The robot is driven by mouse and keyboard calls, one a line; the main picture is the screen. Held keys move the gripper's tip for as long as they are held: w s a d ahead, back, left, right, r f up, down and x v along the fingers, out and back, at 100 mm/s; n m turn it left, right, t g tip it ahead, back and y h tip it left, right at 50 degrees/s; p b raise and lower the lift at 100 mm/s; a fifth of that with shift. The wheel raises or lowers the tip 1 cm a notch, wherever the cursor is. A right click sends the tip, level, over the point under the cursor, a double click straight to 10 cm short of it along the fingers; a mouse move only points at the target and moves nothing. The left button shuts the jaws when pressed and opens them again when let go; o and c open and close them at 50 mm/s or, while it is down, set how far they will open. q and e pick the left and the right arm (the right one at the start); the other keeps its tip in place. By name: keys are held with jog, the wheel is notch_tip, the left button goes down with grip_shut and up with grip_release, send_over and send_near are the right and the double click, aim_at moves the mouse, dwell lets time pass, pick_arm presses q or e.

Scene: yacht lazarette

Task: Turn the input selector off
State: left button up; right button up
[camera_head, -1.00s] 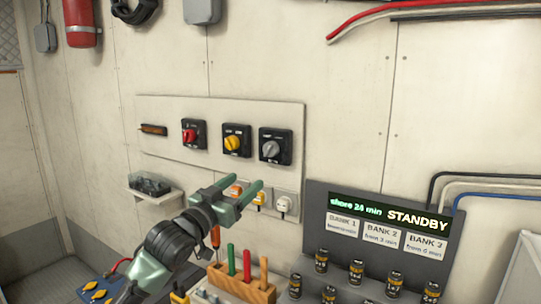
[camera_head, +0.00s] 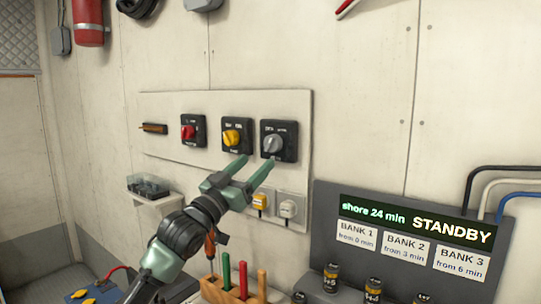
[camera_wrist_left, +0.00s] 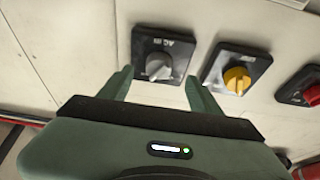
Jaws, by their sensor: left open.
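Three rotary switches sit on a pale wall panel (camera_head: 222,172). The rightmost has a grey knob (camera_head: 273,144) on a black plate. In the left wrist view its label seems to read "AC IN", upside down, above the grey knob (camera_wrist_left: 159,66). The middle switch has a yellow knob (camera_head: 231,138) and the left one a red knob (camera_head: 188,132). My left gripper (camera_head: 256,163) is open and empty, just below the grey and yellow switches. In the left wrist view its fingertips (camera_wrist_left: 159,77) flank the grey knob, apparently without touching it. My right gripper is out of view.
Below the panel are plugged sockets (camera_head: 288,209) and a wooden rack (camera_head: 232,291) of coloured-handled tools. A grey console (camera_head: 330,225) with a STANDBY display stands at the right. A small shelf (camera_head: 150,195) juts out at the left.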

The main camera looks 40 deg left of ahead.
aim_at(269, 148)
pick_arm(q)
jog(key=p+x, duration=0.1)
jog(key=x, duration=0.2)
jog(key=p+x, duration=0.1)
jog(key=x, duration=0.2)
jog(key=shift+w+r+p, duration=0.3)
jog(key=shift+r+p, duration=0.1)
jog(key=c, duration=1.4)
